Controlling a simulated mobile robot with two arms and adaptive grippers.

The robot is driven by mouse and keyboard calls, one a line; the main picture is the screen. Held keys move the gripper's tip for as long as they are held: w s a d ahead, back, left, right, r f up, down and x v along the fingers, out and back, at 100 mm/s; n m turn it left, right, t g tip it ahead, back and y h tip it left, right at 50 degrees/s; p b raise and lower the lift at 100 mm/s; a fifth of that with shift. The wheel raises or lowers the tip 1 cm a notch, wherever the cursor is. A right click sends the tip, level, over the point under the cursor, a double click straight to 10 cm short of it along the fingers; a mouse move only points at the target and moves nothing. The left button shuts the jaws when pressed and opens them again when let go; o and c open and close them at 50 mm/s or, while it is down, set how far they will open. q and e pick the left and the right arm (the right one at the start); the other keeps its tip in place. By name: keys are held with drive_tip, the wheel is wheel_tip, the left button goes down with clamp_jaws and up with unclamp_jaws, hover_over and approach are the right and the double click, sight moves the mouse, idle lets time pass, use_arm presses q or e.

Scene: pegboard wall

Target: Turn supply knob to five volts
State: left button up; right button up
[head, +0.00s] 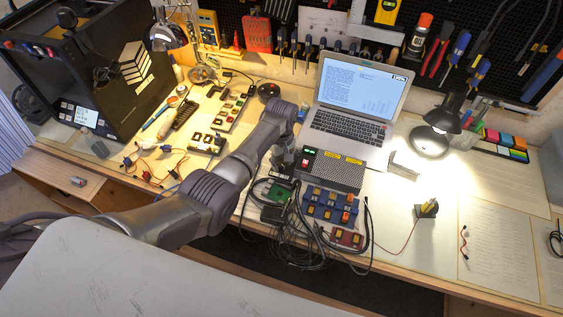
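The supply looks to be the dark grey box (338,173) with a perforated top, a small green display and yellow labels, standing in front of the laptop. Its knob is too small to make out or is hidden. My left arm reaches in from the left, and its wrist bends down just left of the box. My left gripper (283,160) is small and dark there, close beside the box's left end. Its fingers are partly hidden by my arm and merge with dark items, so I cannot tell their opening or any contact. My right gripper is not in view.
An open laptop (355,105) stands behind the box. Blue modules (330,207) and a tangle of black cables (290,232) lie in front. A lit desk lamp (432,138) stands to the right. A black printer-like machine (95,70) stands left. Papers cover the right bench.

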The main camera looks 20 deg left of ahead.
use_arm(q)
drive_tip(key=shift+f, duration=0.3)
clamp_jaws()
